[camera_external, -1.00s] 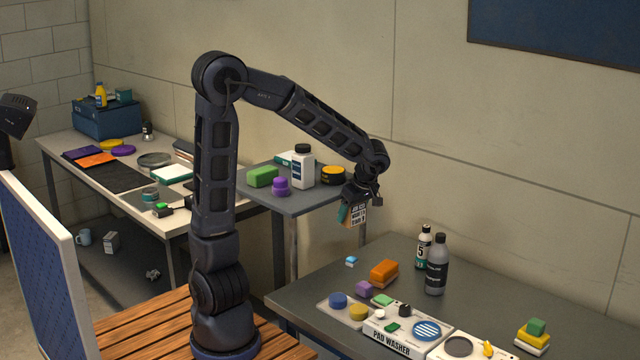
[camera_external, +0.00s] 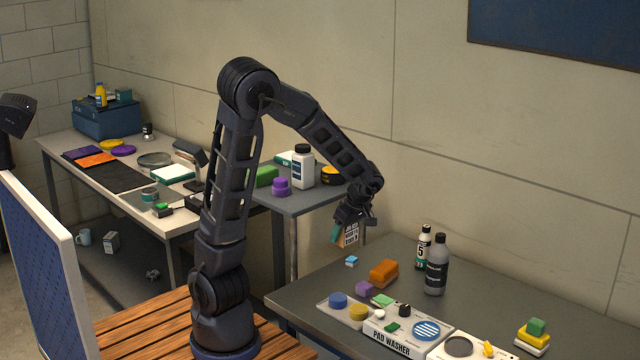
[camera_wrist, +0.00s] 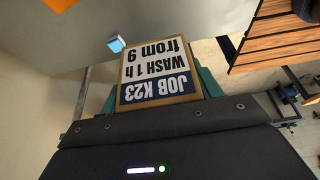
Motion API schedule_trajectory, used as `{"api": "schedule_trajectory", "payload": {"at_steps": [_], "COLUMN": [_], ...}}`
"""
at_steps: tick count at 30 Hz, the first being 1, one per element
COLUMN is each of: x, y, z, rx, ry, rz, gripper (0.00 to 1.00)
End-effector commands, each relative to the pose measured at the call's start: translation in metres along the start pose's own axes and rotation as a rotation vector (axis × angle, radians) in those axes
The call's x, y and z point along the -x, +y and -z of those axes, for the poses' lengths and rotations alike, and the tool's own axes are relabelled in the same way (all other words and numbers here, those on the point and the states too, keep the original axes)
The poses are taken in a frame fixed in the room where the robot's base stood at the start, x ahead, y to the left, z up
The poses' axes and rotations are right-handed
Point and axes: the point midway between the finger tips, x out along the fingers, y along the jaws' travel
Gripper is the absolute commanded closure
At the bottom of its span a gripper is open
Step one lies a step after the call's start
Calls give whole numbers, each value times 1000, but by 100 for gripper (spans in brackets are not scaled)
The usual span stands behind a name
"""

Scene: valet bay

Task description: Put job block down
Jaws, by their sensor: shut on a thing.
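The job block is a small block with a white and dark blue printed label reading "JOB K23, WASH 1 h from 9". It hangs in the air in my gripper (camera_external: 350,222), near the back left corner of the right-hand grey table (camera_external: 315,293). In the wrist view the job block (camera_wrist: 157,72) shows its label upside down, between teal finger parts at both sides. My gripper is shut on it. In the external view the job block (camera_external: 350,236) is small and partly covered by the fingers.
A grey bottle (camera_external: 437,265) and a bottle marked 5 (camera_external: 423,247) stand behind the pad washer (camera_external: 392,343). A side table (camera_external: 305,204) is behind my arm.

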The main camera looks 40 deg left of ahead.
Motion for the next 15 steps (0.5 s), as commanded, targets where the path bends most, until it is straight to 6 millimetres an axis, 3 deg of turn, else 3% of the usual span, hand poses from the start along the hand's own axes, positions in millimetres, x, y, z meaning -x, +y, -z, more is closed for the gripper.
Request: {"api": "schedule_trajectory", "payload": {"at_steps": [15], "x": [-62], "y": [0], "z": [-23], "rx": [3], "ry": [4], "rz": [3], "gripper": [62]}}
